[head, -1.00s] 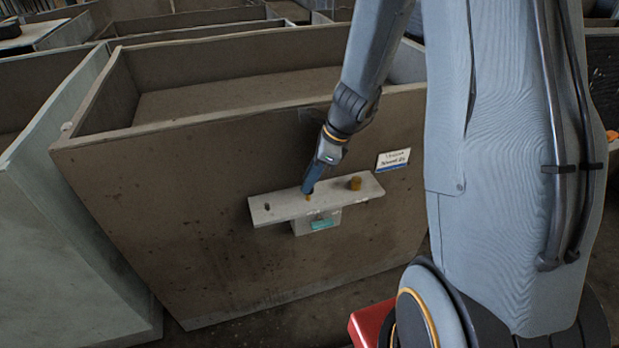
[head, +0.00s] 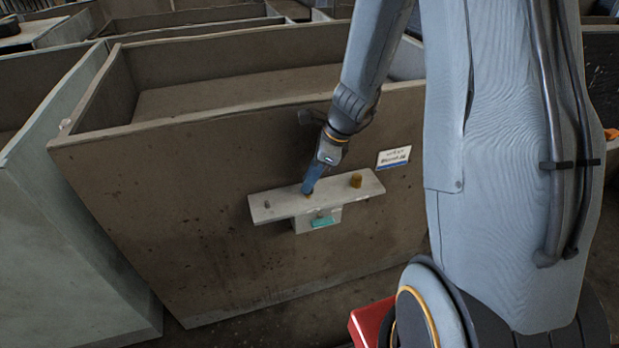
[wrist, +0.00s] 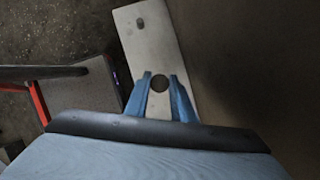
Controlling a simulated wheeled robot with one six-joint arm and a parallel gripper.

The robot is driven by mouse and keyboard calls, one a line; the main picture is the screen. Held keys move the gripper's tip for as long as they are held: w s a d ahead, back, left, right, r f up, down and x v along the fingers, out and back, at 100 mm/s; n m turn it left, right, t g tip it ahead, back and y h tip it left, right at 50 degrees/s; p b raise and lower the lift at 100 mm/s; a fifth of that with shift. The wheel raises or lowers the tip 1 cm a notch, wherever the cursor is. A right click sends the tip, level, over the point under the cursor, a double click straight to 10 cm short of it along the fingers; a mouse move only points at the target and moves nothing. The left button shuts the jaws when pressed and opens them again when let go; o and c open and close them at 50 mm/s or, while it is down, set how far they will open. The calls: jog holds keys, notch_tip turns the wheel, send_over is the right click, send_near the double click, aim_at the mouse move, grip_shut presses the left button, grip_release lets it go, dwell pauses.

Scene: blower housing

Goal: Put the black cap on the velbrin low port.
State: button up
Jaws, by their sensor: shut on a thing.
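My gripper (head: 308,189) points down at the middle of the pale shelf (head: 285,207) on the front of the brown housing. In the wrist view its two blue fingers (wrist: 160,82) stand either side of a dark round thing (wrist: 160,84), which looks like the black cap. They are shut on it, over the shelf. I cannot tell whether the cap touches anything below; the fingers hide that spot. A short grey post (head: 267,205) stands at the shelf's left end and shows in the wrist view (wrist: 140,23). I cannot tell which is the velbrin low port.
A small block with a teal patch (head: 323,222) sits under the shelf. A white card (head: 394,157), unreadable, is on the housing wall (head: 180,220) at upper right. The wall rises close behind the shelf. More bins stand around.

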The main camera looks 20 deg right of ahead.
jog(key=shift+f+b, duration=0.7)
jog(key=shift+f, duration=0.3)
jog(key=o, duration=1.1)
jog(key=shift+r, duration=0.1)
jog(key=v, duration=0.7)
jog(key=shift+d+r+p, duration=0.15)
jog(key=shift+r+p, duration=0.1)
jog(key=shift+p, duration=0.1)
jog(key=shift+s, duration=0.1)
